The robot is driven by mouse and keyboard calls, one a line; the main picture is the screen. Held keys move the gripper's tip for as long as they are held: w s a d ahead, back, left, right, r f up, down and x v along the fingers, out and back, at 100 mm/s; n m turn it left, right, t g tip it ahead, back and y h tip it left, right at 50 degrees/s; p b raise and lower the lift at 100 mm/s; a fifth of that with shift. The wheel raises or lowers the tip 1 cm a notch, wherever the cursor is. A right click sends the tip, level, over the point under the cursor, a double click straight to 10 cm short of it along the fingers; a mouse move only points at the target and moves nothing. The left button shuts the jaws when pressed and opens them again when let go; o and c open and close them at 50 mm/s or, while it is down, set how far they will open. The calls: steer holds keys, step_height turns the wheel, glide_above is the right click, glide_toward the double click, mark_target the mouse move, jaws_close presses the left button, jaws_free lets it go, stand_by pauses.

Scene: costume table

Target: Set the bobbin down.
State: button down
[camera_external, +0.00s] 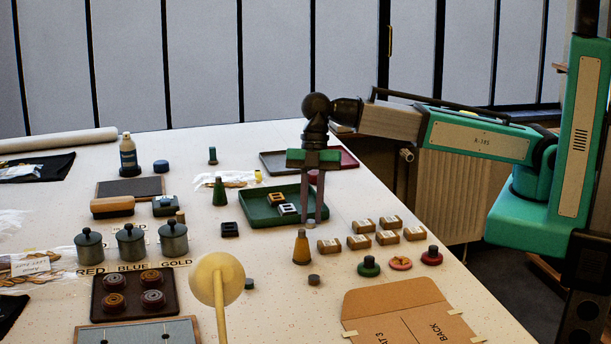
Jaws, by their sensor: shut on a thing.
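My gripper (313,214) points straight down over the right end of the green tray (258,222), its two long fingers close together. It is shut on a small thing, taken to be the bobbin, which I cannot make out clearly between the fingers. I cannot tell whether the fingertips are above the tray or in front of its right edge. Two small square buckles, one yellowish (275,199) and one white (287,209), lie in the tray, left of the fingers.
An orange-brown cone (301,246) stands just in front of my gripper, with several small boxes (361,241) to its right. Green (369,266), orange-pink (400,263) and red (432,257) knobbed discs stand nearer the right edge. A dark tray (283,161) lies behind.

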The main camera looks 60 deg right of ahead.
mark_target(293, 243)
steer(key=shift+w+a+f+p, duration=0.15)
steer(key=shift+w+a+p, duration=0.2)
steer(key=shift+w+a, duration=0.9)
steer(key=shift+d, duration=0.1)
steer(key=shift+w+a, duration=0.3)
steer(key=shift+w, duration=0.1)
steer(key=shift+f+p, duration=0.85)
steer(key=shift+f, duration=0.95)
steer(key=shift+f, duration=0.15)
steer(key=c, duration=1.7)
jaws_free()
steer(key=shift+o, duration=0.2)
steer(key=b+v, duration=0.2)
steer(key=v, duration=1)
steer(key=shift+b, duration=0.3)
